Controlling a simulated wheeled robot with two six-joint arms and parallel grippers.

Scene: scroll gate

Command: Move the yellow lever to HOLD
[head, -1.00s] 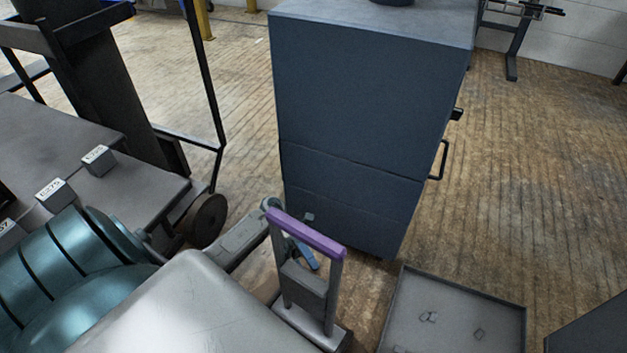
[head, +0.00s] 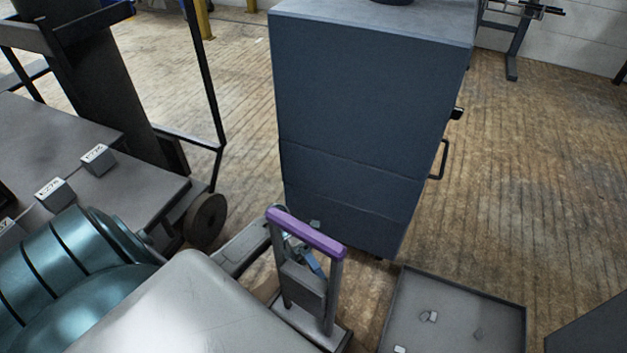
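I see no yellow lever and no HOLD mark in the head view. The nearest handle-like thing is an upright grey frame (head: 335,300) with a purple crossbar (head: 306,233), standing at the lower middle. A small blue and grey part (head: 312,262) shows behind the frame, partly hidden by it; I cannot tell what it belongs to. I cannot make out either of my grippers in this view.
A tall dark blue cabinet (head: 355,110) stands behind the frame. A grey tray (head: 450,300) with small pieces lies at the lower right. Teal rolls (head: 85,260) and a grey bench (head: 60,140) with labelled blocks fill the left. Wooden floor (head: 540,180) is open at the right.

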